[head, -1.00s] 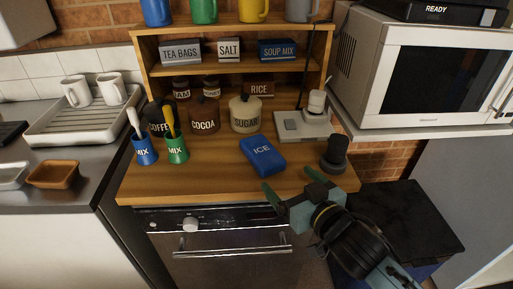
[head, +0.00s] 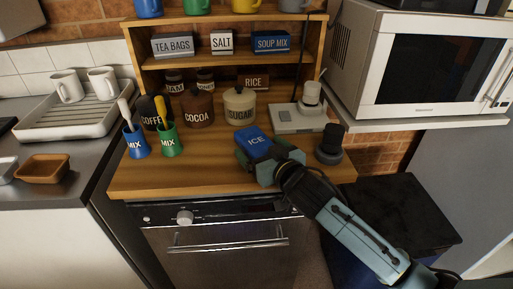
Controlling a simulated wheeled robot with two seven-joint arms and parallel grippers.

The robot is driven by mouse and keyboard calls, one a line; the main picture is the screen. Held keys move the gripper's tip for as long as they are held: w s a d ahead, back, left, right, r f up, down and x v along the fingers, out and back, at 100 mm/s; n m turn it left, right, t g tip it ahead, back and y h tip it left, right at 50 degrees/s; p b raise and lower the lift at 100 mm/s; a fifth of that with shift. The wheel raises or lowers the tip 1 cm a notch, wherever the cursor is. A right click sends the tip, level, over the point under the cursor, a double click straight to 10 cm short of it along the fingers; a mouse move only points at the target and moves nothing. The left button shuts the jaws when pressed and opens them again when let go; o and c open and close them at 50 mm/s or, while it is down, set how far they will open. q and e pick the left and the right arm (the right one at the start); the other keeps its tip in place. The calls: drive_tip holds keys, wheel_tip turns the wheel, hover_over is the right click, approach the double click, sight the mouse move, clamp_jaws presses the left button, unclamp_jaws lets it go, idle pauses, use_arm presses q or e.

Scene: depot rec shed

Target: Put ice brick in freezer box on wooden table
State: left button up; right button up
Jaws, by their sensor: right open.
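The blue ice brick (head: 254,141), with "ICE" on its top, lies on the wooden counter (head: 190,180) in front of the sugar jar. My right gripper (head: 257,153) is at the near end of the ice brick, its fingers open and apparently at the brick's two sides; its body hides the brick's near edge. Whether the fingers touch the brick cannot be told. My left gripper is not in view. No freezer box can be made out for certain.
Left stand the blue mix cup (head: 136,143), green mix cup (head: 170,142) and cocoa jar (head: 197,110). A grey scale (head: 298,119) and dark cylinder (head: 330,148) are close on the right. A dark-topped box (head: 405,215) stands low at right. The counter's front left is clear.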

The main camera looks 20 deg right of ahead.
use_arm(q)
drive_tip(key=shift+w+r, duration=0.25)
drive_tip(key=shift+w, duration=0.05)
use_arm(e)
drive_tip(key=shift+w+a+f, duration=0.1)
drive_tip(key=shift+w, duration=0.45)
drive_tip(key=c, duration=1.1)
drive_tip(key=shift+c, duration=1.4)
